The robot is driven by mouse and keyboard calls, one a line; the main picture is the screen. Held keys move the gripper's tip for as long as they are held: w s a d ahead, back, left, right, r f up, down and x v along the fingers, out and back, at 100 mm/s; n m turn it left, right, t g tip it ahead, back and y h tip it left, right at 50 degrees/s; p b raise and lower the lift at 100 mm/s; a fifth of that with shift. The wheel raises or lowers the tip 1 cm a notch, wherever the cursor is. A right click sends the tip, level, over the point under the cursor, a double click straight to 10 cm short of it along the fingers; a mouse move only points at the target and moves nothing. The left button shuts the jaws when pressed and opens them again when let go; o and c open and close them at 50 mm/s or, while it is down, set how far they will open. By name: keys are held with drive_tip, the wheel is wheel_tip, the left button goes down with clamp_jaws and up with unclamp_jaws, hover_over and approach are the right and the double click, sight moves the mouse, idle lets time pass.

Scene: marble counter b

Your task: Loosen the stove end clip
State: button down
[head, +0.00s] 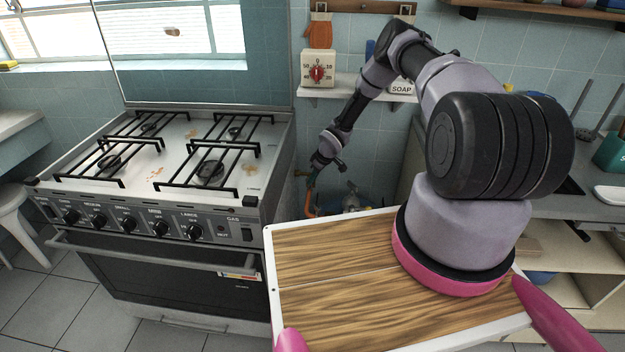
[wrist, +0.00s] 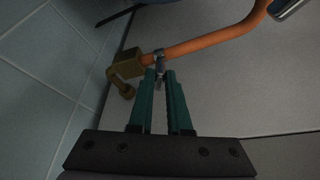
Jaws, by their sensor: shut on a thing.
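The stove end clip (wrist: 159,67) is a small silvery metal clamp around the end of an orange hose, beside a brass fitting (wrist: 127,65), in the wrist view. My gripper (wrist: 162,75) has green fingers shut on the clip, with its narrow part between the fingertips. In the head view, my gripper (head: 312,170) is small, low behind the right side of the stove (head: 170,180). The orange hose (head: 308,203) hangs just below it there. The clip is too small to make out in the head view.
A tiled wall (wrist: 40,80) lies left and the stove's grey side panel (wrist: 240,95) right.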

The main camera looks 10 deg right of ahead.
idle(0.5)
drive_tip(key=c, duration=0.9)
unclamp_jaws()
drive_tip(key=shift+o, duration=0.2)
drive_tip(key=v, duration=0.7)
drive_tip(key=shift+s+r, duration=0.15)
drive_tip(key=shift+r, duration=0.05)
drive_tip(key=shift+d, duration=0.15)
